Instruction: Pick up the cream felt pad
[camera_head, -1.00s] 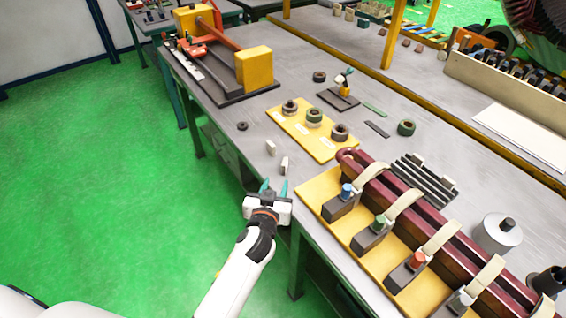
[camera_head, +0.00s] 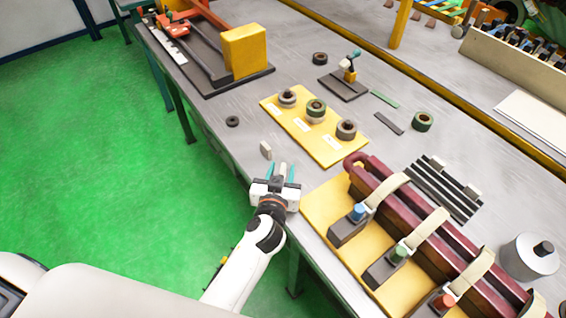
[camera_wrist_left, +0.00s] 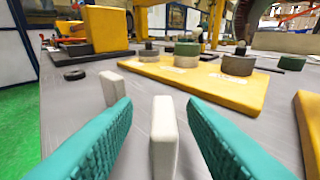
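Two small upright off-white pads stand near the table edge. One pad (camera_wrist_left: 162,138), cream in the left wrist view, stands between the teal fingers of my left gripper (camera_head: 287,172), with a visible gap on each side. In the head view the gripper largely hides it. The other pad (camera_head: 266,150) stands farther off to the left and also shows in the left wrist view (camera_wrist_left: 109,88). I cannot tell for certain which is the felt one. My left gripper is open and holds nothing. My right gripper is not in view.
A yellow board (camera_head: 272,104) with several rings lies beyond the pads. A dark ring (camera_head: 232,121) lies to the left. A yellow fixture with dark red bars (camera_head: 372,178) stands close on the right. The grey table (camera_head: 225,146) is bare around the pads.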

